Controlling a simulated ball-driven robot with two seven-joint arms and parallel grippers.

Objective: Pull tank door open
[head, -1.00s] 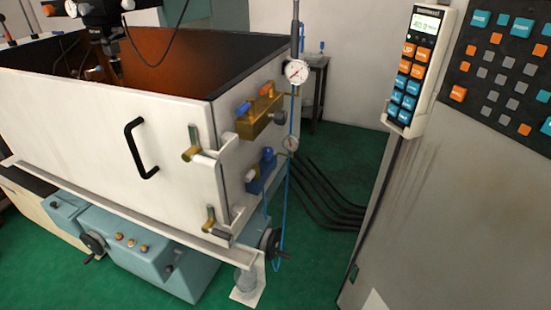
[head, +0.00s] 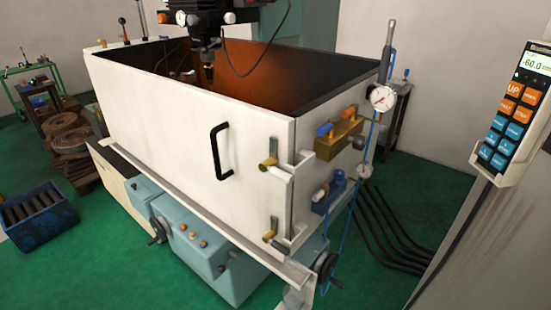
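The tank door (head: 185,140) is the white front panel of the large open-topped tank, in the middle of the head view. It looks shut, flush with the tank's front. A black bar handle (head: 220,151) stands upright on its right half. Two brass-coloured latches sit at the right corner, an upper latch (head: 268,160) and a lower latch (head: 270,231). I cannot tell whether they are fastened. Neither of my grippers shows in the view.
Teal machine base (head: 215,250) with handwheels (head: 326,265) juts out below the door. A blue crate (head: 38,215) and stacked discs (head: 68,133) stand at left. A control cabinet with a keypad pendant (head: 515,115) is at right. Green floor (head: 110,270) is clear in front.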

